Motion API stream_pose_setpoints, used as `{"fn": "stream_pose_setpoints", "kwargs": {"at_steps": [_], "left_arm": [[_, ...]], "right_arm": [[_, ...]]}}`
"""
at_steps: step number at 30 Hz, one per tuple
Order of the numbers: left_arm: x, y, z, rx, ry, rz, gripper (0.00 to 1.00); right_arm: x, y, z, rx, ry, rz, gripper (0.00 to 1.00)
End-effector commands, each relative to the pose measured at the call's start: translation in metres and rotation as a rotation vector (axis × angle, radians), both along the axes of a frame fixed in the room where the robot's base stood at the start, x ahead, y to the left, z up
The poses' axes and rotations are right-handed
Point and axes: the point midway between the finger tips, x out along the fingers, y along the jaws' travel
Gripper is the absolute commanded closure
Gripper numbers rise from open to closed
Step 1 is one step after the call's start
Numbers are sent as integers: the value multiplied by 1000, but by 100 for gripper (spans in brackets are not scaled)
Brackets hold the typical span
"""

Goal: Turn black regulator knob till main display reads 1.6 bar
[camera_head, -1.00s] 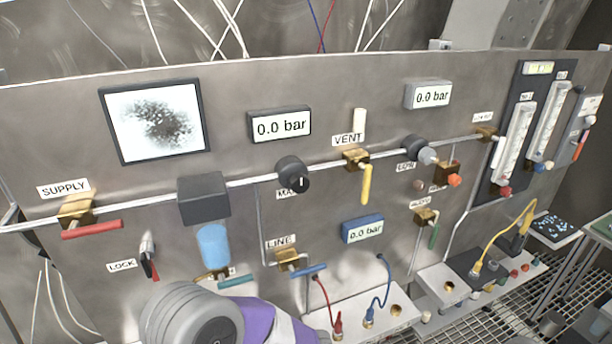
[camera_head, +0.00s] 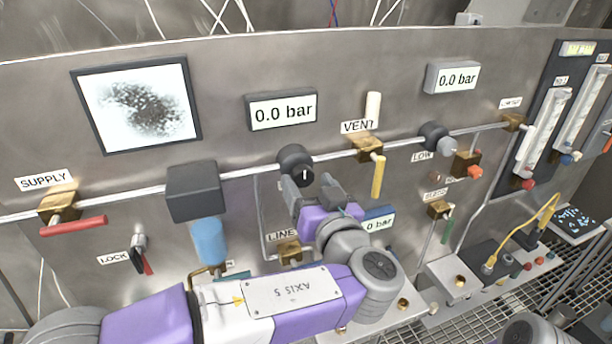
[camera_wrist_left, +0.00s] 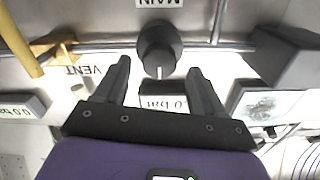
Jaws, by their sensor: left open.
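My right gripper is not in view.
The yellow VENT handle (camera_head: 377,177) and the LOW regulator knob (camera_head: 433,136) are to the right. A grey box with a blue bowl (camera_head: 208,240) is to the left. The blue-framed display (camera_head: 378,222) is partly hidden behind my arm. The red SUPPLY handle (camera_head: 80,226) is far left.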

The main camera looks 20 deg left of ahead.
Motion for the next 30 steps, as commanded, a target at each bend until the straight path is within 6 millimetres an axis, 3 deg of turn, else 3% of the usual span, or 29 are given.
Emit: {"fn": "stream_pose_setpoints", "kwargs": {"at_steps": [6, 15, 26, 30], "left_arm": [[18, 12, 0, 0, 1, 0, 31], [20, 13, -1, 0, 3, -2, 31], [20, 13, -1, 0, 3, -2, 86], [20, 13, -1, 4, 5, -2, 87]], "right_arm": [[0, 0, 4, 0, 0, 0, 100], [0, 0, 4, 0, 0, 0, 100], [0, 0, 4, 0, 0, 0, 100], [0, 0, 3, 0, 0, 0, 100]]}}
